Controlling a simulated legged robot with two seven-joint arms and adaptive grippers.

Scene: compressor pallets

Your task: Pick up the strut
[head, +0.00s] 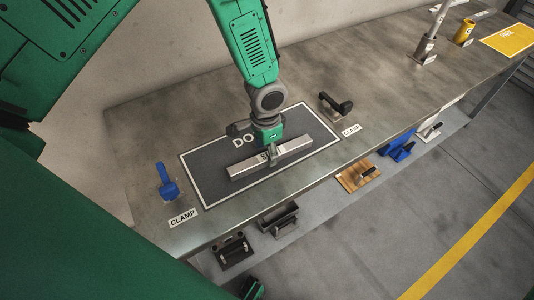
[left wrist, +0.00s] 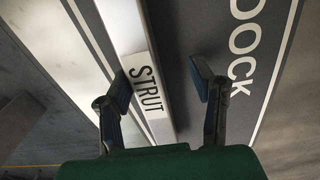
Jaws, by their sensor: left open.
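The strut (head: 243,168) is a pale metal bar lying on the dark DOCK mat (head: 205,177) on the bench. In the left wrist view the strut (left wrist: 127,30) runs down the picture with its STRUT label facing up. My left gripper (head: 268,147) is over the middle of the bar and hides part of it and its label. In the left wrist view the open fingers of my left gripper (left wrist: 160,84) are spread to either side of the labelled part. I cannot tell whether they touch it. Part of what may be my right gripper (head: 252,289) shows at the bottom edge.
A blue-handled clamp (head: 168,188) stands left of the mat and a black-handled clamp (head: 336,106) at its back right. Several fixtures, including a wooden block (head: 357,176) and a blue one (head: 398,144), are along the lower front ledge. A yellow cylinder (head: 464,32) stands far right.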

